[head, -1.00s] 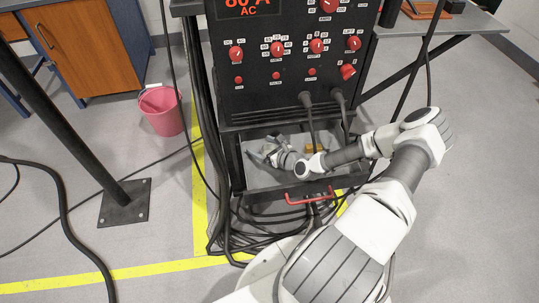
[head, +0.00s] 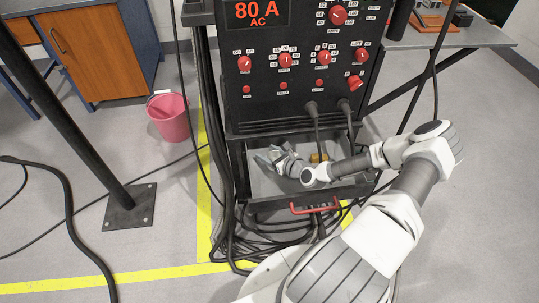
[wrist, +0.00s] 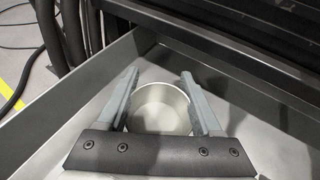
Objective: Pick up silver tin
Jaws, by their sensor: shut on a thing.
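The silver tin (wrist: 160,108) shows in the wrist view as a round, open-topped metal can inside the drawer. My gripper (wrist: 160,80) has one finger on each side of the tin, and the fingers are closed on it. The near part of the tin is hidden behind the gripper's dark palm. In the head view my gripper (head: 268,161) is in the left part of the open drawer (head: 262,188). I cannot make out the tin clearly there.
The drawer belongs to a black machine (head: 300,75) with red knobs, and its front panel overhangs the drawer's back. A yellow object (head: 318,157) lies in the drawer to the right. A red handle (head: 314,208) is on the front. Cables hang on the left.

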